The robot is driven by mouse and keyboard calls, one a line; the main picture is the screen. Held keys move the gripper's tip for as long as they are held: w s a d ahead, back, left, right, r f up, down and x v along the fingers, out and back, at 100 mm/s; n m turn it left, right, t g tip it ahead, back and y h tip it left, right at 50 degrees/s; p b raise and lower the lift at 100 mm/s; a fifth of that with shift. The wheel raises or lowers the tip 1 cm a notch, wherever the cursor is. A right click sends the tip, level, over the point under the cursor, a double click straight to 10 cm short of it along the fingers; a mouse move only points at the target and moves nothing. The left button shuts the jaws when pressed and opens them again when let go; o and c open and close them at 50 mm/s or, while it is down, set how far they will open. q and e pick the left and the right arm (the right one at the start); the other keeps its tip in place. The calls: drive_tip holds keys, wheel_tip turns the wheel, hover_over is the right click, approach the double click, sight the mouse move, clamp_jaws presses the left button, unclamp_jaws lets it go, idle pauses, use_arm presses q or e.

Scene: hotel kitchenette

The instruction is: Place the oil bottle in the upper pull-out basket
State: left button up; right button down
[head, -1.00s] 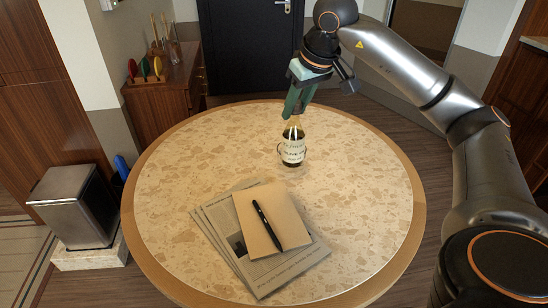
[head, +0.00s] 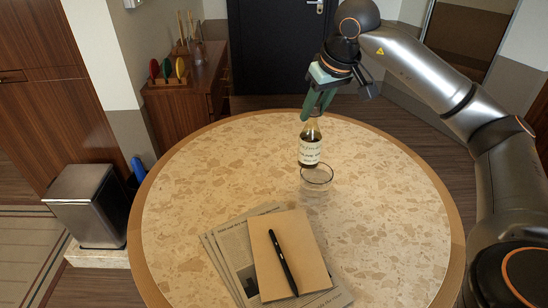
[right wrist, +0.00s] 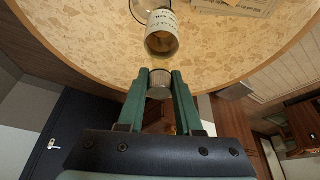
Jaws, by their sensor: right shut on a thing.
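The oil bottle (head: 310,150) is a clear bottle with dark contents and a pale label. It is roughly upright at the far part of the round table. My right gripper (head: 317,108) comes down from above and is shut on its neck. In the right wrist view, the bottle's cap end (right wrist: 158,84) sits between the green fingers and its labelled body (right wrist: 161,38) extends away. The bottle seems raised slightly off the table. My left gripper is not in view. No pull-out basket can be made out.
A drinking glass (head: 316,178) stands on the round table (head: 400,200) just in front of the bottle. Newspapers (head: 235,253), a tan notebook (head: 270,280) and a pen (head: 283,262) lie nearer. A wooden cabinet (head: 190,95) and a metal bin (head: 86,205) stand left.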

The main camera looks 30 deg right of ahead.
drive_tip(key=w+a+f, duration=0.8)
drive_tip(key=f, duration=0.4)
drive_tip(key=shift+w, duration=0.25)
drive_tip(key=shift+f+b, duration=0.1)
drive_tip(key=shift+b, duration=0.25)
drive_tip(key=c, duration=0.6)
unclamp_jaws()
